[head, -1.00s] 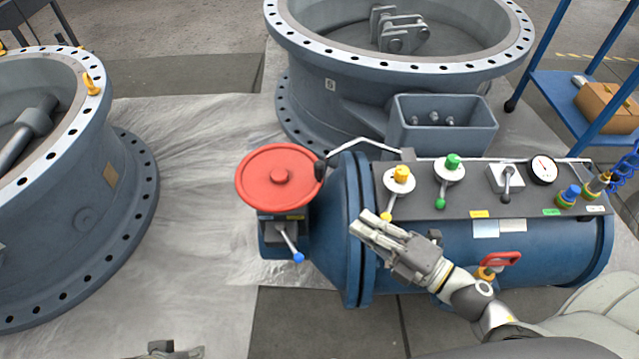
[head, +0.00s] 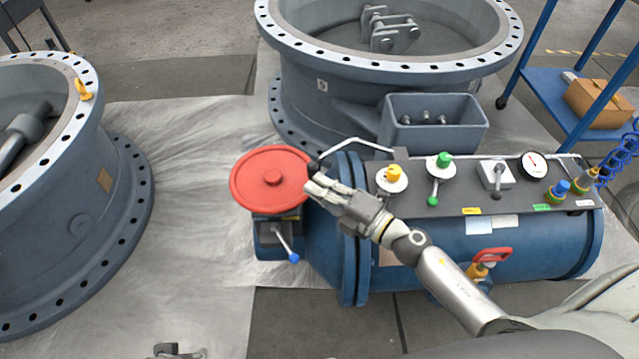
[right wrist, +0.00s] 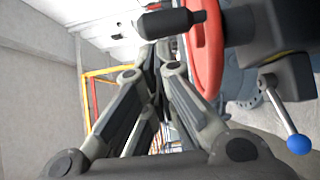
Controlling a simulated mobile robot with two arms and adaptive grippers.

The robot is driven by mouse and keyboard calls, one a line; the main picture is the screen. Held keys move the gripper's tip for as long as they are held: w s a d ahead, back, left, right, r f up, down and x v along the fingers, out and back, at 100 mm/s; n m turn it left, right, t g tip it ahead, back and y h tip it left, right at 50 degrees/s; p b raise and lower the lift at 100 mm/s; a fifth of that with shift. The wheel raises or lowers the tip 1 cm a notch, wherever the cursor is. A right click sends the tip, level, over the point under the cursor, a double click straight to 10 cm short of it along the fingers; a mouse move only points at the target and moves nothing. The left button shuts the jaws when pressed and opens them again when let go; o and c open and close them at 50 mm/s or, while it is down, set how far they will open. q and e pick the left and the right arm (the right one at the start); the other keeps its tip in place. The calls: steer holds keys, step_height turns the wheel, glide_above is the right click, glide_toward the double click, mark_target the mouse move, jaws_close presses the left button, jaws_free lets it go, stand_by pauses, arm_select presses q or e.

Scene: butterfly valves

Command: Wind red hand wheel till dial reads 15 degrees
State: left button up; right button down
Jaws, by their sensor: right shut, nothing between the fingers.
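The red hand wheel (head: 262,184) lies nearly flat at the left end of the blue actuator, with a black handle (head: 314,168) at its right edge. My right gripper (head: 314,188) is shut and empty, its fingertips at the wheel's right rim just below the handle. In the right wrist view the closed fingers (right wrist: 163,62) lie beside the red rim (right wrist: 205,50), close to the black handle (right wrist: 172,22); contact is unclear. A round dial (head: 533,165) with white face is on the panel; its reading is too small. Part of my left gripper (head: 172,351) shows at the bottom edge.
The panel carries a yellow knob (head: 394,172), a green knob (head: 444,160) and a grey lever switch (head: 496,176). A blue-tipped lever (head: 287,245) hangs below the wheel. Large grey valve bodies stand left (head: 60,240) and behind (head: 350,90). Sheeted floor between them is clear.

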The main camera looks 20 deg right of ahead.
steer(key=shift+w, duration=0.3)
steer(key=shift+d, duration=0.1)
arm_select(q)
steer(key=shift+r, duration=0.8)
arm_select(e)
steer(key=shift+w+d+n+g+y, duration=0.3)
steer(key=shift+w+d+n+y, duration=0.15)
steer(key=shift+w, duration=0.25)
arm_select(q)
steer(key=shift+s+f, duration=0.1)
